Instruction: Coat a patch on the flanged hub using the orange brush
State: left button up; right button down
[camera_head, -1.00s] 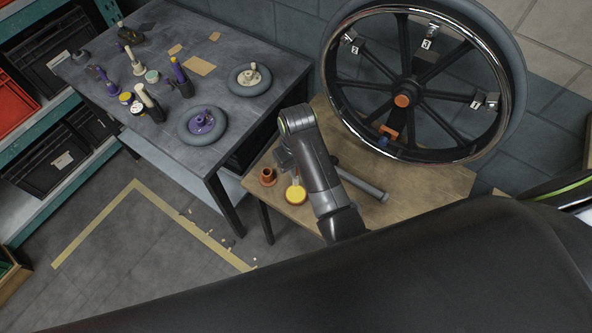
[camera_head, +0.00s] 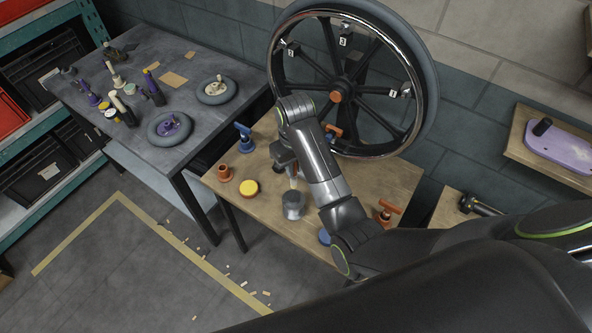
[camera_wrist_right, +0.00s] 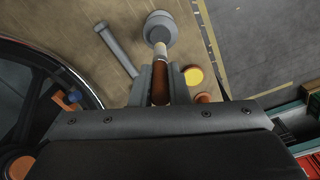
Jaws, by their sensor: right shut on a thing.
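My right gripper (camera_head: 287,165) is shut on the brush, over the wooden bench. In the right wrist view its jaws (camera_wrist_right: 160,82) grip the brush's orange-brown handle (camera_wrist_right: 160,90), and the pale tip points away from them. In the head view the pale brush tip (camera_head: 293,184) is just above the grey flanged hub (camera_head: 293,207). The hub also shows in the wrist view (camera_wrist_right: 160,23), where the tip overlaps its near edge; I cannot tell whether they touch. A yellow-topped round pot (camera_head: 249,187) is left of the hub. My left gripper is not in view.
An orange cup (camera_head: 224,173) and a blue T-handled tool (camera_head: 245,139) stand at the bench's left. The wheel (camera_head: 427,90) rises behind. An orange T-handled tool (camera_head: 387,211) is at the right. A grey rod (camera_wrist_right: 119,50) lies near the hub.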

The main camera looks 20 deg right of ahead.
aim_at(294, 183)
jog(key=shift+w+a, duration=0.1)
jog(key=shift+w, duration=0.05)
jog(key=shift+f, duration=0.5)
jog(key=shift+f+b, duration=0.4)
jog(key=shift+f, duration=1.4)
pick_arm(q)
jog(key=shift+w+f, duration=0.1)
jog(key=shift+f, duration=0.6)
pick_arm(e)
jog(key=shift+f, duration=0.2)
pick_arm(q)
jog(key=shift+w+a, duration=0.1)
jog(key=shift+b, duration=0.3)
pick_arm(e)
jog(key=shift+f, duration=0.55)
